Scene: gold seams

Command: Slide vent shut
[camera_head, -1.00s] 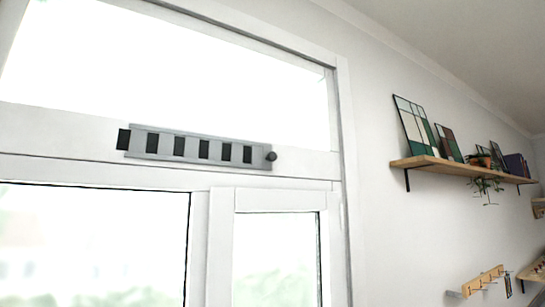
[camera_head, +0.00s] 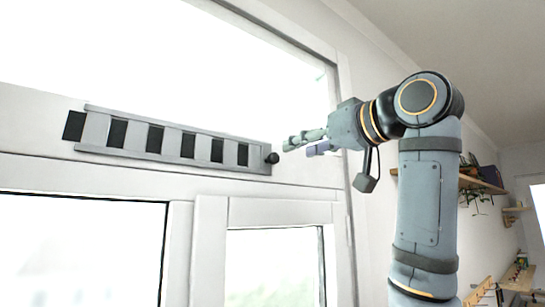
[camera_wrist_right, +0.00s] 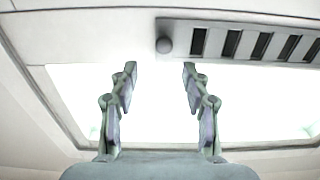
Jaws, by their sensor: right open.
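The vent (camera_head: 170,142) is a grey slotted strip on the white window frame above the lower panes. Dark slots alternate with grey bars along it, and a dark piece sticks out past its left end. A round dark knob (camera_head: 272,158) sits at its right end. My right gripper (camera_head: 287,146) is open and empty, just right of the knob and seemingly apart from it. In the right wrist view the vent (camera_wrist_right: 250,45) is at the upper right, with the knob (camera_wrist_right: 164,45) beyond the open fingers (camera_wrist_right: 158,68). My left gripper is not in view.
A wooden shelf (camera_head: 482,182) is on the right wall, partly hidden behind my right arm. Window panes (camera_head: 80,245) lie below the vent, and a large bright pane (camera_head: 180,50) lies above it. The space in front of the vent is clear.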

